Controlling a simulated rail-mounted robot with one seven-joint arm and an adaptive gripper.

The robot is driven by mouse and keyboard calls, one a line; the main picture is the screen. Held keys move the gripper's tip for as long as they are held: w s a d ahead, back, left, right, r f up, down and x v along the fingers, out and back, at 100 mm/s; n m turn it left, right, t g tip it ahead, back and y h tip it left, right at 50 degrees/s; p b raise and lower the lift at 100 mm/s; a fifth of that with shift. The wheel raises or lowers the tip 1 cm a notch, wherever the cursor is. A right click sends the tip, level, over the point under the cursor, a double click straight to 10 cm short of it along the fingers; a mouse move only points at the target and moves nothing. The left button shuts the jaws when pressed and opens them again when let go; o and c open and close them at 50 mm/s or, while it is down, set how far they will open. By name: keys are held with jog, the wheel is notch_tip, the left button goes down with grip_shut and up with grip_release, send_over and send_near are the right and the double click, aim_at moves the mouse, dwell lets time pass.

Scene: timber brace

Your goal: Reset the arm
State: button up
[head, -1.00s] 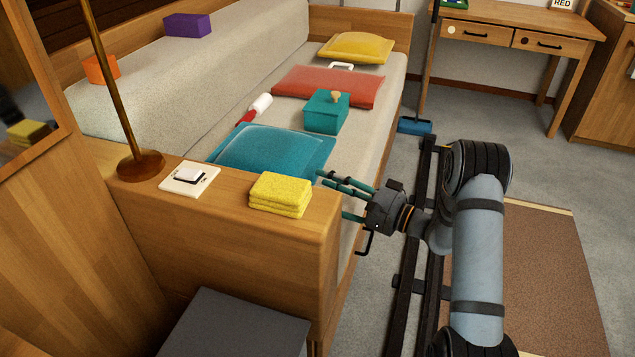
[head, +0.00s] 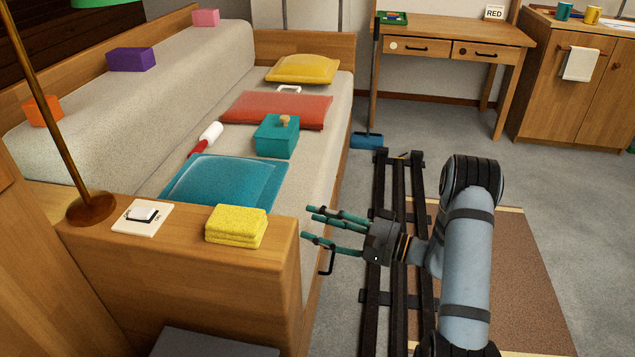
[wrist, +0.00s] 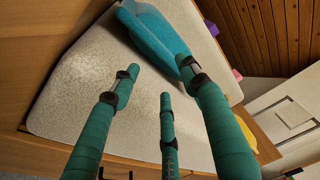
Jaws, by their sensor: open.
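My gripper (head: 310,223) has teal fingers and is open and empty. In the head view it is just right of the sofa's wooden arm end, with its fingers pointing left towards the sofa. In the wrist view the spread fingers (wrist: 150,85) have the pale seat and the blue cushion (wrist: 153,35) beyond them. Nothing is between the fingers. My arm reaches from the right, above the dark rails.
The wooden armrest (head: 185,268) holds a yellow sponge stack (head: 236,226), a switch (head: 142,216) and a lamp base (head: 92,207). The sofa holds a teal box (head: 276,138), a blue cushion (head: 225,183), a red cushion (head: 277,110) and a lint roller (head: 207,138). Grey floor lies right.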

aim_at(272, 209)
jog(key=b+x, duration=0.1)
jog(key=x, duration=1)
jog(key=shift+a+f+b, duration=0.2)
jog(key=shift+a+b, duration=0.2)
jog(key=shift+a, duration=0.05)
jog(key=shift+w+f, duration=0.1)
jog(key=shift+f, duration=0.05)
jog(key=shift+r, duration=0.25)
